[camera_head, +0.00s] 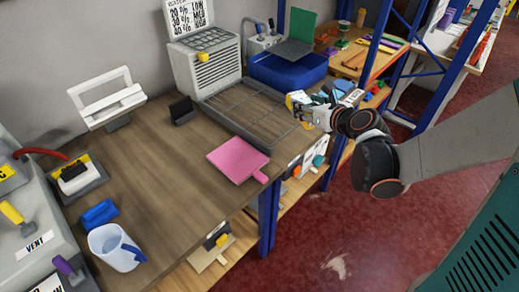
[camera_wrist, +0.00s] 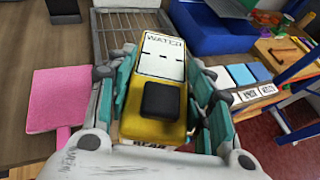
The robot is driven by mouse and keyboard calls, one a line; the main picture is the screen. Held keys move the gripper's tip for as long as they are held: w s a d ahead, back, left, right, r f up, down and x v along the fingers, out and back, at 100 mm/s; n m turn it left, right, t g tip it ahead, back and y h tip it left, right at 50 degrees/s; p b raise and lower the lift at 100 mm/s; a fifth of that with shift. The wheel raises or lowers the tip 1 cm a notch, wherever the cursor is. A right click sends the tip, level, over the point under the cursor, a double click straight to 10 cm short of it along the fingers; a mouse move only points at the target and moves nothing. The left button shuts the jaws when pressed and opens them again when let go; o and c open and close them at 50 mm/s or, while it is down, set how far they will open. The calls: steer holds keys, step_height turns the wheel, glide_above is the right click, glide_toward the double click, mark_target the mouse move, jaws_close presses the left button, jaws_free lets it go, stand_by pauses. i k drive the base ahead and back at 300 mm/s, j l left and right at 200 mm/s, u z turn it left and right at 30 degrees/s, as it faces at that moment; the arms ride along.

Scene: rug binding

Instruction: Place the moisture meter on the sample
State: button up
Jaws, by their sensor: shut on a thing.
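The moisture meter (camera_wrist: 165,100) is yellow with a white face lettered WATER and a black block on it. My gripper (camera_wrist: 160,95) is shut on it, with teal finger pads on both sides. In the head view, my gripper (camera_head: 308,104) is over the right front edge of the table, by the wire rack, and mostly hides the meter. The sample looks to be the flat pink square with a small tab (camera_head: 237,159), lying bare on the table to the left of my gripper. It also shows at the left of the wrist view (camera_wrist: 58,97).
The wire rack tray (camera_head: 250,112) lies behind the pink square. A blue bin (camera_head: 287,72) stands behind the rack. The wooden table (camera_head: 150,150) is clear around the pink square.

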mark_target(242, 161)
steer(key=j+z, duration=0.3)
steer(key=k+j+z, duration=0.15)
steer(key=j+z, duration=0.2)
steer(key=k+j+z, duration=0.15)
steer(key=z, duration=0.15)
steer(key=k+j, duration=0.15)
steer(key=j, duration=0.2)
steer(key=k+j, duration=0.2)
steer(key=j, duration=0.1)
